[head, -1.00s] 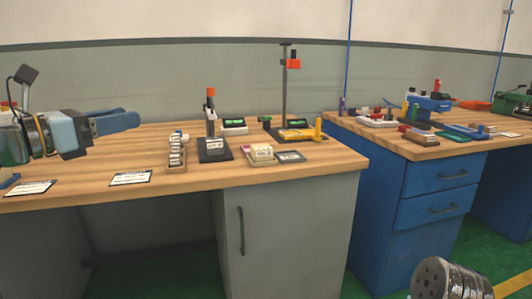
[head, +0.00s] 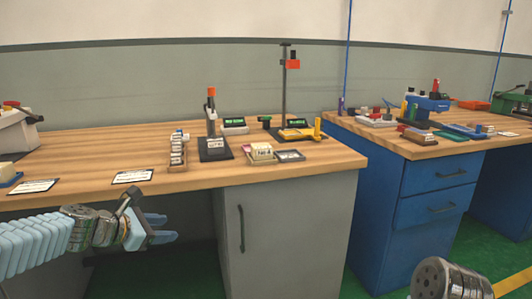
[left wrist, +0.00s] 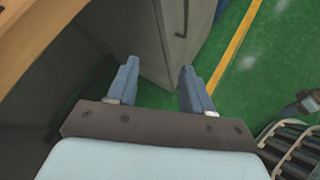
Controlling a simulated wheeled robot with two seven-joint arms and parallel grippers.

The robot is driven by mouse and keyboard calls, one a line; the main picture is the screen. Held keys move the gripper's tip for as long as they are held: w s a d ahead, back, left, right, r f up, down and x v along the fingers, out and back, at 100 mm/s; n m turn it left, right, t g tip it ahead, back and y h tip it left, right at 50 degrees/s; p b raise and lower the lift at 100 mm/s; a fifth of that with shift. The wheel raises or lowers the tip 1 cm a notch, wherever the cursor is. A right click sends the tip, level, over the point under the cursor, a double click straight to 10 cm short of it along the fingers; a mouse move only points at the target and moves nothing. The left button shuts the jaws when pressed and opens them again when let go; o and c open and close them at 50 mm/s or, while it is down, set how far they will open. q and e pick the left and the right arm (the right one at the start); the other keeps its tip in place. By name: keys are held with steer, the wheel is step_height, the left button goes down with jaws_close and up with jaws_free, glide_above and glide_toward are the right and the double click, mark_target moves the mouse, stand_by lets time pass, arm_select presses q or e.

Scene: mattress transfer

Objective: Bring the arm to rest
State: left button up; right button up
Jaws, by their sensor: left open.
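My left gripper (head: 163,228) is in front of the wooden workbench and below its top, in the lower left of the head view. Its two blue-grey fingers point right and are apart. In the left wrist view my left gripper (left wrist: 155,85) shows both fingers spread with nothing between them. Behind the fingers are the grey cabinet (left wrist: 180,35) and the green floor (left wrist: 250,85). At the lower right of the head view is a metal cylinder (head: 445,280), part of my own body.
The wooden workbench (head: 100,160) runs along the wall, with its edge (head: 200,184) above my left gripper. On it are a block rack (head: 177,152), stands and small trays. A grey cabinet (head: 290,230) is below. A blue bench (head: 430,180) stands to the right.

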arm_select(q)
steer(key=s+d+f+m+g+y, duration=0.1)
steer(key=s+d+f+m+g, duration=0.15)
steer(key=f, duration=0.75)
steer(key=s+d+f+m+g+y, duration=0.1)
steer(key=s+d+f+m, duration=0.2)
steer(key=f, duration=0.7)
steer(key=s+d+f+m+g+y, duration=0.1)
steer(key=s+f+m+g, duration=0.2)
steer(key=f, duration=0.6)
steer(key=s+d+f+m+g, duration=0.1)
steer(key=s+d+f+m, duration=0.3)
steer(key=s+f+m, duration=0.3)
steer(key=s+d+f+m+g, duration=0.1)
steer(key=s+d+f+m, duration=0.2)
steer(key=s+f+m, duration=0.4)
steer(key=s+f, duration=0.1)
steer(key=s, duration=0.4)
steer(key=shift+d, duration=0.35)
steer(key=shift+m+g, duration=0.25)
